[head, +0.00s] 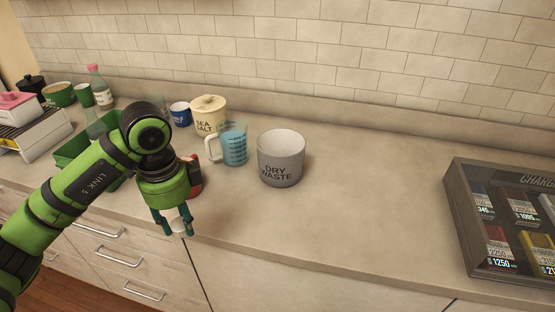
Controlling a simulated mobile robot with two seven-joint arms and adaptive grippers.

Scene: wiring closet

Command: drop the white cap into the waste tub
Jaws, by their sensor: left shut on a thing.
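The waste tub (281,165) is a grey round tub lettered "DRY WASTE", standing upright on the counter near the middle of the head view. Its mouth is open at the top, and its floor is hard to make out. My left gripper (180,231) points down near the counter's front edge, to the left of the tub and nearer to me. Its teal fingers are shut on a small whitish thing, the white cap (176,224), mostly hidden between them. My right gripper is out of view.
A clear measuring jug (233,146) with blue contents stands just left of the tub. A sea salt pot (208,113), a blue mug (181,114) and a green tray (72,148) are further left. A display case (465,230) stands at the right. The counter between tub and case is clear.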

